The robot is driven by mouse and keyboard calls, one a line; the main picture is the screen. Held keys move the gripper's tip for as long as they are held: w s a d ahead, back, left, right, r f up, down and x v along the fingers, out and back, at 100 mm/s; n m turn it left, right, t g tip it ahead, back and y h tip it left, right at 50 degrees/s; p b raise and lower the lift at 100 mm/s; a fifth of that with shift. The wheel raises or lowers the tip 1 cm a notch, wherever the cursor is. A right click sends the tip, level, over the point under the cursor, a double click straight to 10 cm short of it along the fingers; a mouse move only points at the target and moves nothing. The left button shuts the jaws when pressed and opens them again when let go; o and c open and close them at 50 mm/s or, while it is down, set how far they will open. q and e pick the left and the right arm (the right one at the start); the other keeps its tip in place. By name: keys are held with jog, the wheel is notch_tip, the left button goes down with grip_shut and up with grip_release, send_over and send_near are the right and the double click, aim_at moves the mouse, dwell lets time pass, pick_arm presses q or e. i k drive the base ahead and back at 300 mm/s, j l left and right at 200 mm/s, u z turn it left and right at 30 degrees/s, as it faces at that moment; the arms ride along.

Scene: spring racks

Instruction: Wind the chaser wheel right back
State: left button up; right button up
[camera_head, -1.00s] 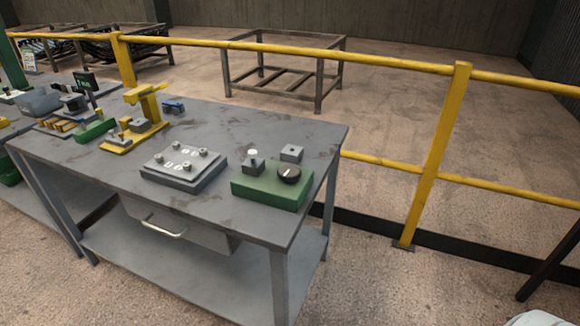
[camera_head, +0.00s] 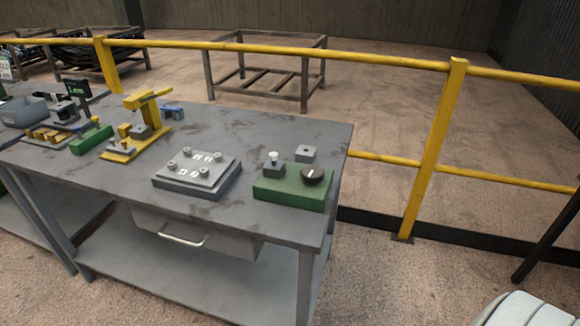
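A dark round knob with a light mark (camera_head: 312,175) sits on the right of a green block (camera_head: 290,200), near the right end of the grey workbench (camera_head: 225,225). It is the most wheel-like control that shows, but I cannot tell for sure that it is the chaser wheel. The green block also carries a small grey block with a white-topped post (camera_head: 273,164). A small blue object (camera_head: 173,111) lies behind the yellow press; its details are too small to tell. Neither of my grippers is in view, and nothing touches these objects.
A grey plate with several posts (camera_head: 197,172) lies left of the green block. A yellow press (camera_head: 135,140) stands further left. A yellow railing (camera_head: 430,150) runs behind the bench. A pale slatted object (camera_head: 515,312) is at bottom right.

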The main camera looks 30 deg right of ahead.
aim_at(312, 173)
jog(key=j+z, duration=0.15)
jog(key=z, duration=1.25)
jog(key=i+j, duration=0.05)
